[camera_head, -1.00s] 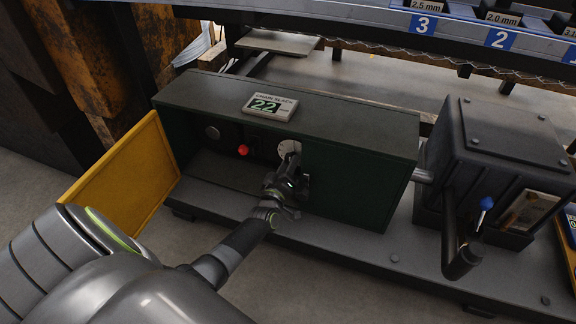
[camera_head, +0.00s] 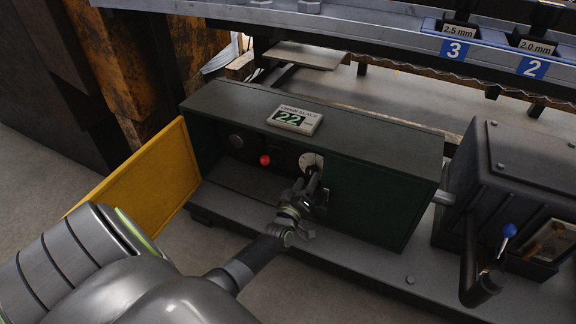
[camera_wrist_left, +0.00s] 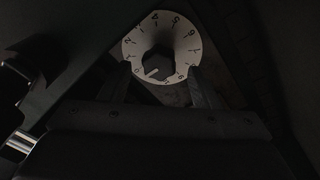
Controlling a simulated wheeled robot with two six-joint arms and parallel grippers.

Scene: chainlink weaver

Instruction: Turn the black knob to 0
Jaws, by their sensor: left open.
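The black knob (camera_wrist_left: 157,62) sits at the centre of a round white dial with numbers (camera_wrist_left: 185,32) in the left wrist view. Its pale mark points toward the low side of the dial, near the 0; the exact setting is hard to read. In the head view the dial (camera_head: 311,160) shows inside the dark green box, and my gripper mostly covers the knob. My left gripper (camera_head: 308,190) is open, just in front of the dial. In the left wrist view its fingers (camera_wrist_left: 158,88) stand below the knob, one to each side. My right gripper is not in view.
The green box (camera_head: 380,190) has a display (camera_head: 294,119) reading 22 on top and a red button (camera_head: 265,160) left of the dial. A yellow door (camera_head: 140,185) stands open at left. A dark machine with a blue-tipped lever (camera_head: 508,231) stands at right.

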